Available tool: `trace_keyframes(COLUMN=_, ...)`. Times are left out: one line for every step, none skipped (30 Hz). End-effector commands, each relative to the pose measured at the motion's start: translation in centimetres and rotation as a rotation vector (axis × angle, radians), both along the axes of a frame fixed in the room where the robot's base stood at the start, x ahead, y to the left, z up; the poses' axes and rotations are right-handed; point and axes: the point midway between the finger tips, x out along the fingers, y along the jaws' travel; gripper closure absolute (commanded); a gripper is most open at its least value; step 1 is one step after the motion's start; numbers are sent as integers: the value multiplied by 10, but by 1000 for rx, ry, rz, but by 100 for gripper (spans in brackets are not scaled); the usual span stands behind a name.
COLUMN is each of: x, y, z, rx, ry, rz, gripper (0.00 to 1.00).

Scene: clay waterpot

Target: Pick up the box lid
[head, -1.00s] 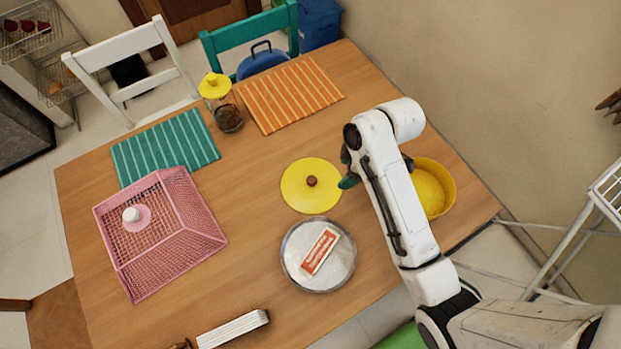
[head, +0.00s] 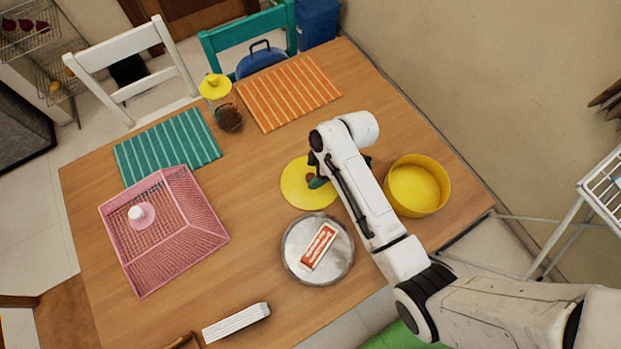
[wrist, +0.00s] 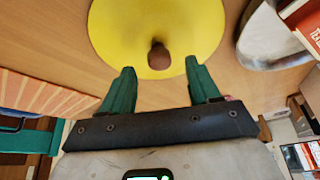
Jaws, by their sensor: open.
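The box lid is a round yellow disc (head: 296,190) with a brown knob, lying on the wooden table in the head view. In the wrist view the yellow lid (wrist: 130,30) fills the top middle, and its knob (wrist: 158,56) shows between and beyond my fingertips. My gripper (wrist: 158,82) has two green fingers spread apart with nothing between them. In the head view my gripper (head: 318,181) is over the lid's right part, and my arm hides some of the lid. The yellow round box (head: 418,187) stands open to the right of my arm.
A metal plate (head: 292,262) with a red and white packet (head: 318,247) lies just in front of the lid. A pink mesh cover (head: 185,245) stands at left. A jar (head: 228,118) and striped mats (head: 325,88) are at the back.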

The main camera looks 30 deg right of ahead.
Motion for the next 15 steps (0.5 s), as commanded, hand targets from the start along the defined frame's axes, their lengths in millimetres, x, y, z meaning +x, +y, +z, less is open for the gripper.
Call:
trace_keyframes(x=1, y=3, z=-5, rx=0, ry=2, rz=1, gripper=39)
trace_keyframes(x=1, y=4, z=-9, rx=1, ry=3, rz=0, gripper=39)
trace_keyframes(x=2, y=5, z=-13, rx=0, ry=2, rz=0, gripper=39)
trace_keyframes(x=3, y=5, z=-15, rx=0, ry=2, rz=-1, gripper=39)
trace_keyframes(x=3, y=6, z=-17, rx=-1, ry=2, rz=-1, gripper=39)
trace_keyframes(x=3, y=7, z=-19, rx=-1, ry=2, rz=-1, gripper=39)
trace_keyframes(x=4, y=7, z=-20, rx=-1, ry=1, rz=-1, gripper=39)
trace_keyframes(x=4, y=7, z=-20, rx=-1, ry=0, rz=-1, gripper=39)
trace_keyframes(x=4, y=7, z=-21, rx=-1, ry=0, rz=-1, gripper=39)
trace_keyframes(x=4, y=7, z=-21, rx=-1, ry=0, rz=-1, gripper=39)
trace_keyframes(x=4, y=7, z=-21, rx=-1, ry=0, rz=-1, gripper=39)
trace_keyframes(x=4, y=7, z=-21, rx=-1, ry=0, rz=-1, gripper=39)
trace_keyframes(x=4, y=7, z=-21, rx=-1, ry=0, rz=-1, gripper=39)
trace_keyframes(x=4, y=7, z=-21, rx=-1, ry=0, rz=-1, gripper=39)
trace_keyframes(x=4, y=7, z=-21, rx=-1, ry=0, rz=-1, gripper=42)
